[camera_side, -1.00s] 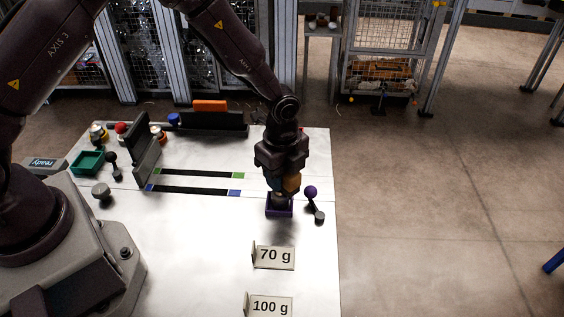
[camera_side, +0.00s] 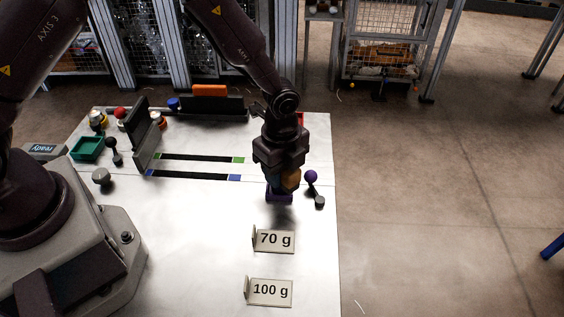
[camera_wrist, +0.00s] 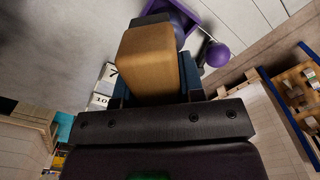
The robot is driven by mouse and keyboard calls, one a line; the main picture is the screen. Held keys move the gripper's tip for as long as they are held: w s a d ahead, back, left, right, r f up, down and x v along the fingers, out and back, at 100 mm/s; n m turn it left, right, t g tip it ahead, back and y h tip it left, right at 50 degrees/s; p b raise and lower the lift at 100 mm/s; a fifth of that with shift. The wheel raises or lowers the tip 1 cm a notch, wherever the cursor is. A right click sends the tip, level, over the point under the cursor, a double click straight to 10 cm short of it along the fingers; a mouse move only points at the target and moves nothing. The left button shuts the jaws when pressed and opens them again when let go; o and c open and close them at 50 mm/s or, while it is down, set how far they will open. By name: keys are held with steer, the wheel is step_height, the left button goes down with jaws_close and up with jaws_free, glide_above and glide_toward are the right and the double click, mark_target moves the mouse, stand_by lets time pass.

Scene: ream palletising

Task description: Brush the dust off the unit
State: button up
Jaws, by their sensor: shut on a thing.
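My gripper (camera_side: 281,184) points down over a small purple tray (camera_side: 279,199) near the right edge of the white table. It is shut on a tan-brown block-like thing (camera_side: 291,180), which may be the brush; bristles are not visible. In the wrist view the tan-brown block (camera_wrist: 152,65) sits between my dark blue fingers and hides much of what lies beyond. The purple tray (camera_wrist: 172,14) shows past it at the top. I cannot make out dust, or tell whether the held thing touches anything in the tray.
Signs reading 70 g (camera_side: 275,240) and 100 g (camera_side: 271,291) stand in front. Dark upright plates (camera_side: 146,146) and a green tray (camera_side: 87,148) are at left. The table's front middle is clear.

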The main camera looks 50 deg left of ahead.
steer(key=shift+w+a, duration=1)
steer(key=shift+a, duration=0.05)
steer(key=shift+s+d, duration=0.85)
steer(key=shift+d, duration=0.05)
steer(key=shift+w+a, duration=0.85)
steer(key=shift+a, duration=0.05)
steer(key=shift+w+a+r, duration=0.1)
steer(key=shift+w+r, duration=0.05)
step_height(320, 180, up, 8)
